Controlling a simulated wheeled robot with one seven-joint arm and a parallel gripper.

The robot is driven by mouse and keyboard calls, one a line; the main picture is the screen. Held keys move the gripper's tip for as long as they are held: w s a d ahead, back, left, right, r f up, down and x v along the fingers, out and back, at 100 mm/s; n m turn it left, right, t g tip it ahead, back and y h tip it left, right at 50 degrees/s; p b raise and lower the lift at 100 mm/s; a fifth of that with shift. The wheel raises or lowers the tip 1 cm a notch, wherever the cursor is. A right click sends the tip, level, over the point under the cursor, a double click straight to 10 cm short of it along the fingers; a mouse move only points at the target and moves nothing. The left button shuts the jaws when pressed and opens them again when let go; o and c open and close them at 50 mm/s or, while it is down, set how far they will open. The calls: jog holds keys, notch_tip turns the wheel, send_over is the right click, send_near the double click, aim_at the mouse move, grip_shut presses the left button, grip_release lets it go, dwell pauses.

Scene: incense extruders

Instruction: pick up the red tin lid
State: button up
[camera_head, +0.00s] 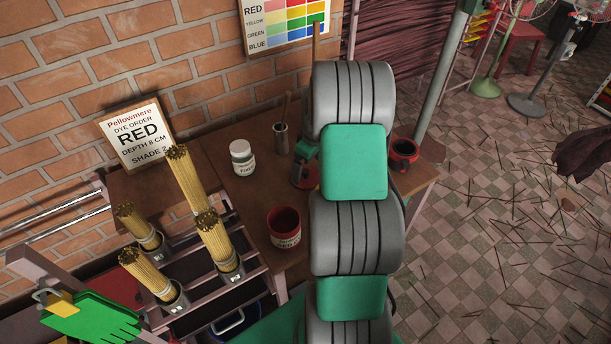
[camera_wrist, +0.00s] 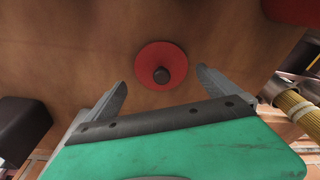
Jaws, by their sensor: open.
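The red tin lid (camera_wrist: 149,58) is a flat red disc with a dark round knob. In the wrist view it lies on the brown wooden table (camera_wrist: 60,50), ahead of and between the fingertips. My gripper (camera_wrist: 162,85) is open, with one finger on each side of the lid's near edge and nothing between the jaws. In the head view a part of the lid (camera_head: 303,178) shows beside my arm, which hides the rest. My gripper is mostly hidden behind my arm there.
A red tin (camera_head: 285,228), a white jar (camera_head: 242,158), a metal cup with a stick (camera_head: 281,140) and a dark red-topped pot (camera_head: 403,153) stand on the table. Bundles of incense sticks (camera_head: 213,238) stand in a rack at left. A sign (camera_head: 140,137) leans against the brick wall.

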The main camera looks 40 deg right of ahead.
aim_at(306, 171)
jog(key=f, duration=0.3)
jog(key=shift+w+a+f, duration=0.2)
jog(key=shift+w+f, duration=0.05)
jog(key=shift+w, duration=0.05)
jog(key=c, duration=1.2)
